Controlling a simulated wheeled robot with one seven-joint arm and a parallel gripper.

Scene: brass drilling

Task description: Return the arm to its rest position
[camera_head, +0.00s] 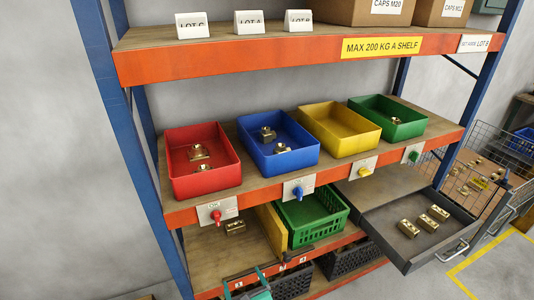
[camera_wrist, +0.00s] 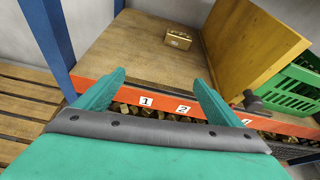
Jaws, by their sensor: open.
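My gripper (camera_head: 248,284) shows at the bottom edge of the head view, in front of the lower shelf; most of my arm is out of frame. In the wrist view its two teal fingers (camera_wrist: 158,78) are spread apart with nothing between them. They point at the orange front edge of the lower shelf, near labels 1 and 2. A brass block (camera_head: 235,227) lies on that shelf beyond the fingers and apart from them; it also shows in the wrist view (camera_wrist: 178,39).
A yellow upright board (camera_head: 271,232) and a green crate (camera_head: 314,215) stand right of the block. An open grey drawer (camera_head: 393,243) with brass blocks juts out at right. Red (camera_head: 203,180), blue, yellow and green bins sit above. Blue rack posts flank the shelves.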

